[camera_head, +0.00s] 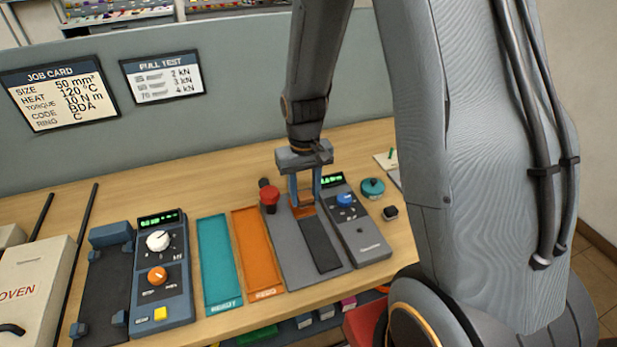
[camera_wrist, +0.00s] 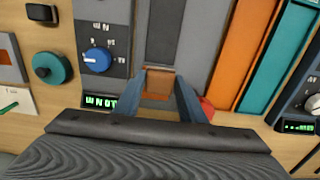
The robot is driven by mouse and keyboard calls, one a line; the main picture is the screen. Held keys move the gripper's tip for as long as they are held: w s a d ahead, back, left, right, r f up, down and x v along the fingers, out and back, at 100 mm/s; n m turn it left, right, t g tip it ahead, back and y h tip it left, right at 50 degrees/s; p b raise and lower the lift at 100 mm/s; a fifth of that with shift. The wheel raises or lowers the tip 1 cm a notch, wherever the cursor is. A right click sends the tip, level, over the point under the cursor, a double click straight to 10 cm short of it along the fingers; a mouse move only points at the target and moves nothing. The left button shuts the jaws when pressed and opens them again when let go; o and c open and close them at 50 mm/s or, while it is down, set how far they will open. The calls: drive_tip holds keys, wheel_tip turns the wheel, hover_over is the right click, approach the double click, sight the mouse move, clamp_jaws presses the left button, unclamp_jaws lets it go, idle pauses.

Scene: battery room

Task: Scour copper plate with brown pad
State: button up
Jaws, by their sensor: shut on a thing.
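My gripper (camera_head: 305,198) points down over the upper end of a grey base plate (camera_head: 287,245). In the wrist view my gripper (camera_wrist: 159,92) is shut on a small brown pad (camera_wrist: 158,78) between its two blue-grey fingers. A copper-coloured patch (camera_head: 303,212), seemingly the copper plate, shows at the fingertips on the grey base. The pad and the copper overlap in both views, so I cannot tell whether they touch. A dark strip (camera_head: 320,245) lies on the same base, nearer the bench's front edge.
A red knob (camera_head: 269,196) stands close left of my gripper. A grey device with a blue dial (camera_head: 344,201) is close on the right. Orange (camera_head: 257,250) and teal (camera_head: 220,265) trays lie left of the base. A round teal object (camera_head: 372,187) sits farther right.

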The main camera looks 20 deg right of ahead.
drive_tip(key=shift+r+p, duration=1.3)
drive_tip(key=shift+r, duration=0.65)
drive_tip(key=shift+f, duration=0.1)
